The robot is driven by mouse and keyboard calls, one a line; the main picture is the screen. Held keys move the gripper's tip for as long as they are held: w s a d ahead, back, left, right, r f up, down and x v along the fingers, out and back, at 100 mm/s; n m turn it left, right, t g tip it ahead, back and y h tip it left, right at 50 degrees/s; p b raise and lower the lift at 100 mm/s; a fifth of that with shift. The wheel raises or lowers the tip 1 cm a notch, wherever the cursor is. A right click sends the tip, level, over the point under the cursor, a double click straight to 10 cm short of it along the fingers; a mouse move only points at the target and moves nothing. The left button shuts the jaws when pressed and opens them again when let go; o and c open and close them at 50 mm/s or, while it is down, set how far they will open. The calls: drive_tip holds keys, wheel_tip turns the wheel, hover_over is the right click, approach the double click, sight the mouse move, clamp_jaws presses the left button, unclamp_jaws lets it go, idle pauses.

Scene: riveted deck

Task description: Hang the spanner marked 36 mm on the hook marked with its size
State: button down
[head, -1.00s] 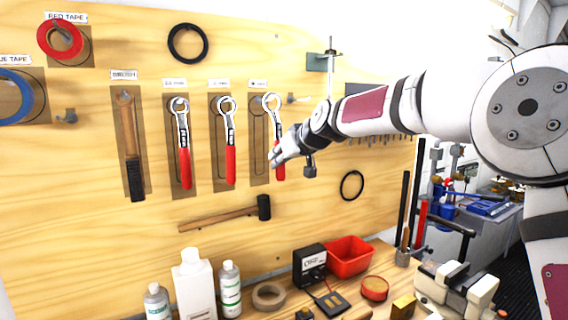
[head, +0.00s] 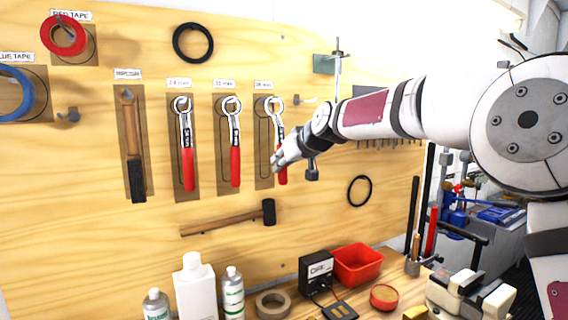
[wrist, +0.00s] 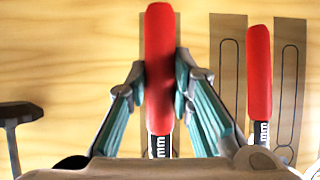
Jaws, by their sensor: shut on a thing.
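My gripper (head: 280,163) is shut on the red handle of a spanner (head: 274,108), at the rightmost spanner place on the board. The spanner is upright, ring end up, slightly right of its painted outline (head: 264,150). The label above (head: 263,85) seems to read 36 mm. Whether the ring is on the hook cannot be told. In the wrist view the fingers stand either side of the red handle (wrist: 159,60); the size marking shows only "mm". Two similar red-handled spanners (head: 186,150) (head: 233,150) hang to the left.
A brush (head: 131,150) hangs left of the spanners. A hammer (head: 230,218) is on the board below them. A small bare hook (head: 303,100) is right of the held spanner. Bottles (head: 194,290) and a red bin (head: 358,264) stand on the bench below.

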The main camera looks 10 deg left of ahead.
idle(0.3)
drive_tip(key=c, duration=1.3)
unclamp_jaws()
drive_tip(key=v, duration=1.1)
drive_tip(key=s+d+f+m+g+h, duration=0.1)
drive_tip(key=s+d+f, duration=0.5)
drive_tip(key=s, duration=0.8)
drive_tip(key=s+d+f+m+g+h, duration=0.2)
drive_tip(key=s+d+f, duration=0.4)
drive_tip(key=s, duration=0.7)
drive_tip(key=s+d+f+m+g+h, duration=0.2)
drive_tip(key=s+d+f, duration=0.4)
drive_tip(key=s+d, duration=0.4)
drive_tip(key=shift+s+d+f+m+h, duration=0.1)
drive_tip(key=shift+s+m+h, duration=0.35)
drive_tip(key=shift+s, duration=0.7)
drive_tip(key=shift+s+f+m+h, duration=0.15)
drive_tip(key=shift+s+m+h, duration=0.3)
drive_tip(key=shift+s, duration=0.7)
